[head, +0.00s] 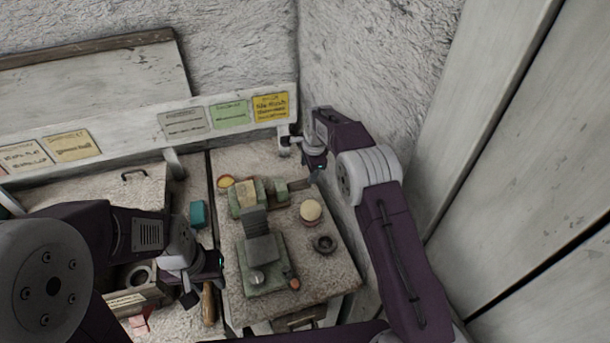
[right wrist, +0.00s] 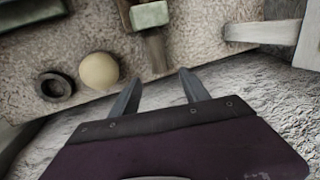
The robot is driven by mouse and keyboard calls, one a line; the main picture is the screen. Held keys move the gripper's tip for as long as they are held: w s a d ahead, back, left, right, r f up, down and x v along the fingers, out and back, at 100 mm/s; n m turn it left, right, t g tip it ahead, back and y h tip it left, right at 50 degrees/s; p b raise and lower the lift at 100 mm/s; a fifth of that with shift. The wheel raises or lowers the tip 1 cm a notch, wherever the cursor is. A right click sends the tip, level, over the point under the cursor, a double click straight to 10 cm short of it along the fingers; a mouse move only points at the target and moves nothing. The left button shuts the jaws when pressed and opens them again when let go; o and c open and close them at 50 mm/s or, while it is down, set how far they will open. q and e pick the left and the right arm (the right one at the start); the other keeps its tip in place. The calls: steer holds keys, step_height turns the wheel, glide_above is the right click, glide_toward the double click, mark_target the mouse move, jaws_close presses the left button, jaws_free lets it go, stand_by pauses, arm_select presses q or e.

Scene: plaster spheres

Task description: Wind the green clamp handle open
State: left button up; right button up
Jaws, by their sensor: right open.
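A worn green clamp (head: 240,205) sits toward the back of the stone-topped bench, with a bar-like handle (head: 299,184) sticking out to its right. In the right wrist view the handle (right wrist: 155,52) runs from a green block toward my fingers, its end just beyond the fingertips. My right gripper (head: 316,172) is over the bench's right edge beside the handle's end; its two fingers (right wrist: 160,82) are spread with nothing between them. My left gripper (head: 205,283) is at the bench's left side, far from the handle; its finger gap is unclear.
A second green device (head: 262,262) with an orange knob stands in front of the clamp. A pale ball (head: 311,210) and a dark ring (head: 325,244) lie to the right. A teal block (head: 197,213) is at left. Walls close in behind and at right.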

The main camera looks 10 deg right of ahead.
mark_target(306, 182)
steer(key=p+x, duration=0.1)
steer(key=x, duration=0.7)
steer(key=shift+w+f, duration=0.1)
steer(key=shift+f, duration=0.2)
steer(key=shift+s, duration=0.25)
steer(key=shift+w+f, duration=0.1)
steer(key=shift+w, duration=0.05)
steer(key=c, duration=0.7)
jaws_close()
